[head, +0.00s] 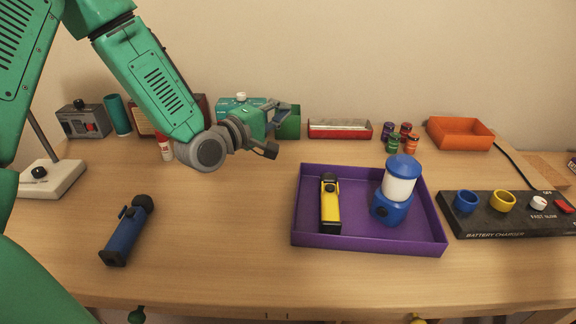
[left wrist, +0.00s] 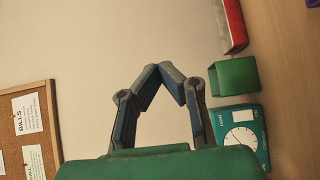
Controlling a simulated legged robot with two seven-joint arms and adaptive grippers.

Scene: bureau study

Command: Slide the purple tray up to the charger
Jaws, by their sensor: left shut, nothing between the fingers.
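The purple tray (head: 372,243) lies on the desk right of centre. It holds a yellow flashlight (head: 331,205) and a blue lantern (head: 398,188) with a white middle. The black battery charger (head: 515,225) lies at the right, its left end close to the tray's right wall, with a narrow gap. My left gripper (head: 271,150) is above the back of the desk, left of the tray and apart from it. In the left wrist view its fingertips (left wrist: 165,72) meet, shut and empty. My right gripper is not in view.
A blue flashlight (head: 127,230) lies on the left of the desk. A green box (head: 289,122), red tray (head: 340,129), several small jars (head: 398,137) and an orange bin (head: 460,133) line the back.

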